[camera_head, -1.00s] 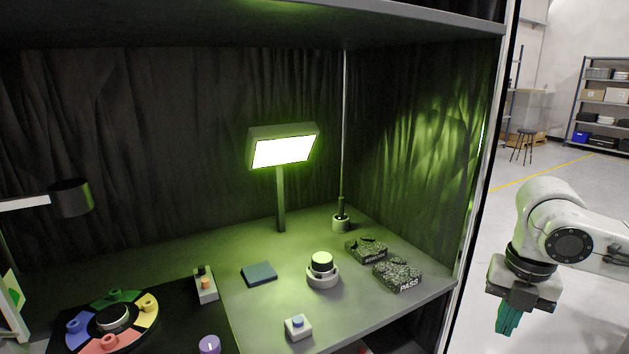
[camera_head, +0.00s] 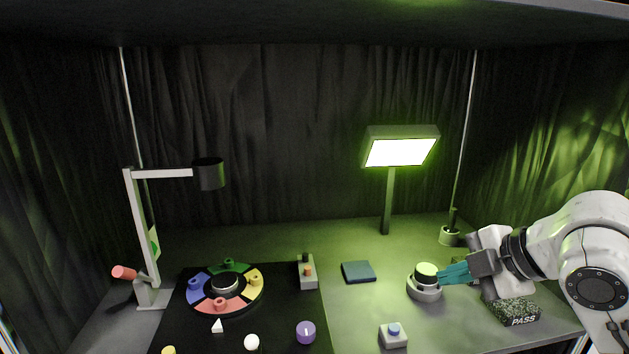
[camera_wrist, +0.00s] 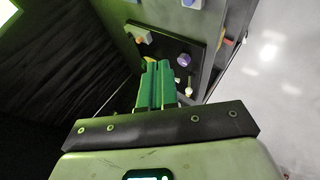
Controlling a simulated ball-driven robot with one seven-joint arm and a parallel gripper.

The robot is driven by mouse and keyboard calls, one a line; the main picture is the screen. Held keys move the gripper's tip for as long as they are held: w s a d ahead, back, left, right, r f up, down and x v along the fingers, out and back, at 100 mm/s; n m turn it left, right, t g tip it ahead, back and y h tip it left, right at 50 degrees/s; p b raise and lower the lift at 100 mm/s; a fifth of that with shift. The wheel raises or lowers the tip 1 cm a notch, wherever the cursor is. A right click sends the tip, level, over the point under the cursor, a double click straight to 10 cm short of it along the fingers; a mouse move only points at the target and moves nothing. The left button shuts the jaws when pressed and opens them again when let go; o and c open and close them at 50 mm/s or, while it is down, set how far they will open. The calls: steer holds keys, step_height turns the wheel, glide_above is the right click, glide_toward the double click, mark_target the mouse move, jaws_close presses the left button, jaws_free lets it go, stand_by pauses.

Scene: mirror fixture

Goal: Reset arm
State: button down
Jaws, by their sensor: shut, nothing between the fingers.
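My gripper (camera_head: 456,272) is at the right of the booth in the head view. My arm comes in from the right edge. In the wrist view, the green-lit fingers (camera_wrist: 158,85) are side by side and hold nothing.
A lit panel lamp (camera_head: 400,152) stands behind. A patterned PASS block (camera_head: 517,312) lies under my arm. A blue-button box (camera_head: 393,335), a dark blue pad (camera_head: 358,272) and a coloured wheel (camera_head: 224,290) are on the booth floor. A shelf overhangs the top.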

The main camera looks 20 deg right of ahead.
steer(key=w+a+f+m+y, duration=0.1)
steer(key=w+a+f+m, duration=0.1)
steer(key=a+f+m, duration=0.5)
steer(key=s+a+f+m+g, duration=0.1)
steer(key=s+a+f+m, duration=0.15)
steer(key=f, duration=0.35)
steer(key=s+a+f+m, duration=0.2)
steer(key=a+f, duration=0.1)
steer(key=f, duration=0.2)
steer(key=s+d+f+m+g+h, duration=0.1)
steer(key=s+f+m+g+h, duration=0.1)
steer(key=s+f, duration=0.6)
steer(key=s+d+f+m+g+h, duration=0.1)
steer(key=s+f+m+g, duration=0.2)
steer(key=s+f, duration=0.6)
steer(key=s+g, duration=0.1)
steer(key=s, duration=0.5)
steer(key=shift+d+f+m+g+h, duration=0.2)
steer(key=shift+d+m+g+h, duration=0.1)
steer(key=shift+d+m+h, duration=0.1)
